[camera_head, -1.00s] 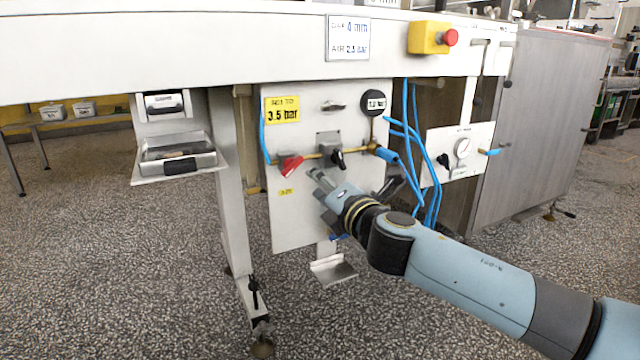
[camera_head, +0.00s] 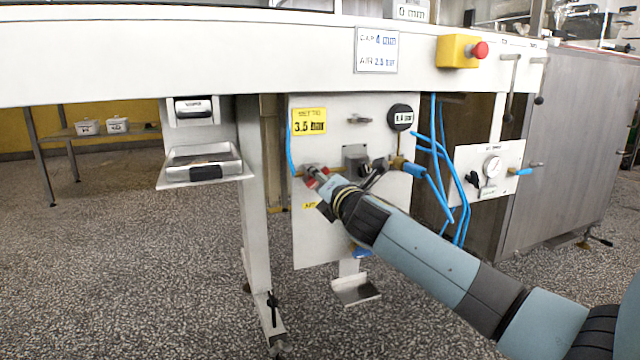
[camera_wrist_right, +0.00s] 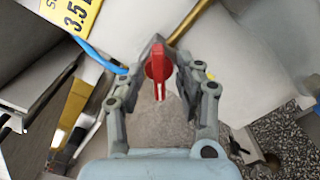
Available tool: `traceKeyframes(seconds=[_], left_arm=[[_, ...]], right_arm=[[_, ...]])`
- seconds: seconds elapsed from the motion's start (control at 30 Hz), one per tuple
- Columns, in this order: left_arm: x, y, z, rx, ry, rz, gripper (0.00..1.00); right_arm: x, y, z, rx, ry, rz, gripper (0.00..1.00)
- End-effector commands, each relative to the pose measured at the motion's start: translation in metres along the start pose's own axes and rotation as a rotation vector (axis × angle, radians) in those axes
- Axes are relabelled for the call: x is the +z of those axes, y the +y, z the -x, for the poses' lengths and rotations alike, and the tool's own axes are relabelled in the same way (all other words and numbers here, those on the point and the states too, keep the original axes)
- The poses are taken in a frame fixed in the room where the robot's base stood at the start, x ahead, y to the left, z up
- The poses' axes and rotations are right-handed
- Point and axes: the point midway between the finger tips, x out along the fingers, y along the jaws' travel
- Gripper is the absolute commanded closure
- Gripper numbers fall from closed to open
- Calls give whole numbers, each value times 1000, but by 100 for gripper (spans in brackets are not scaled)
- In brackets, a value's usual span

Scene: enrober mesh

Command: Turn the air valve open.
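The air valve's red handle (camera_head: 311,183) sits on the left part of the brass pipe on the white panel (camera_head: 310,245), below the yellow 3.5 bar label. My right gripper (camera_head: 319,175) is at the handle and partly covers it. In the right wrist view, the red handle (camera_wrist_right: 158,68) lies between the two fingers of my right gripper (camera_wrist_right: 158,55), its narrow end pointing down in the picture. The fingers stand apart on either side of it, with gaps beside its lower end. Contact at the fingertips cannot be told. My left gripper is not in view.
A grey valve block (camera_head: 355,158) and a round digital gauge (camera_head: 401,117) are to the right on the panel. Blue hoses (camera_head: 445,185) hang beyond them. A yellow box with a red button (camera_head: 460,51) is above. A metal tray (camera_head: 200,165) hangs to the left.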

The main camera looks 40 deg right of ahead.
Motion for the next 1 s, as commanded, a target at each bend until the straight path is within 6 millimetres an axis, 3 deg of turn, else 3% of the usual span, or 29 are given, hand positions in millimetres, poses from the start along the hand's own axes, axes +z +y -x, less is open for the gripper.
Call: traceKeyframes(seconds=[0.27,0.53,1.0], left_arm=[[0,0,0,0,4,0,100],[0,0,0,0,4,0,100],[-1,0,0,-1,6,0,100]], right_arm=[[0,0,-1,1,0,0,67],[0,0,-1,0,0,0,100],[0,-1,-1,-1,0,-129,100]])
